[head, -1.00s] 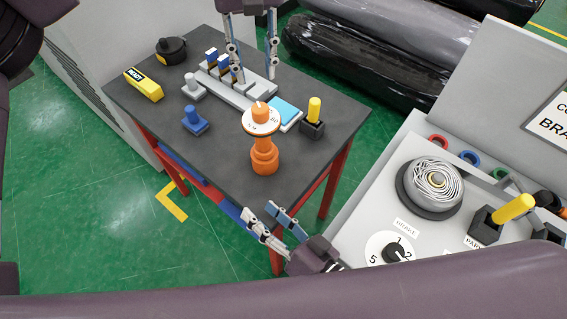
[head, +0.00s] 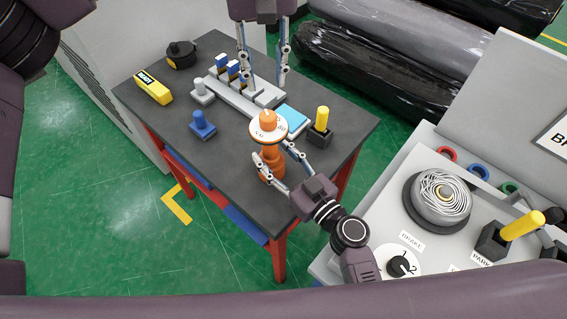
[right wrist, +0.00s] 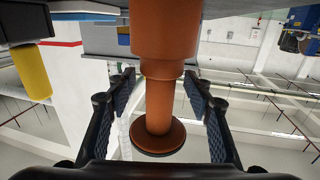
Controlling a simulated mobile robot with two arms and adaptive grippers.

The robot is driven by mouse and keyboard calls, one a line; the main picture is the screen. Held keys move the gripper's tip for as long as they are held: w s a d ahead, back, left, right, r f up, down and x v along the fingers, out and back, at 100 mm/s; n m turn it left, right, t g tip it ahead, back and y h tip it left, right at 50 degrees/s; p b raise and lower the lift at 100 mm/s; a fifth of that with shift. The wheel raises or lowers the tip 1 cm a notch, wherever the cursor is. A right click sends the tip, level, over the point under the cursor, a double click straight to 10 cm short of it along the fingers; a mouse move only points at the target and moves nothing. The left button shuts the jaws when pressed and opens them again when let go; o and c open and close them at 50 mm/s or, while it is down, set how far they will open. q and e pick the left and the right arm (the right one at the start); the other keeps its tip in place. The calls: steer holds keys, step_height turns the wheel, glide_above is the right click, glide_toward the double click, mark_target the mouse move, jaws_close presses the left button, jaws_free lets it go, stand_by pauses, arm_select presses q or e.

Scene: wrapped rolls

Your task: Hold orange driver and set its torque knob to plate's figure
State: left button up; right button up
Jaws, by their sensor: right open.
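The orange driver (head: 270,168) stands upright on the dark table, with a white marked dial (head: 255,130) and an orange knob (head: 267,116) on top. The dial's figures are too small to read. My right gripper (head: 273,156) is open, its fingers on either side of the driver's body. In the right wrist view the orange shaft (right wrist: 160,100) lies between the parted fingers, with gaps at both sides. My left gripper (head: 264,82) points down over the grey rack, fingers apart, with nothing seen between them. I cannot make out a figure on any plate.
A grey rack (head: 225,98) with several bits and a light-blue panel (head: 291,117) stand behind the driver. A yellow-handled block (head: 320,133) is close on the right. A blue piece (head: 203,126), yellow box (head: 153,88) and black round container (head: 180,54) sit left. A machine panel (head: 382,232) is at right.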

steer(key=shift+w+a, duration=0.4)
steer(key=shift+w, duration=0.1)
jaws_close()
stand_by(1.1)
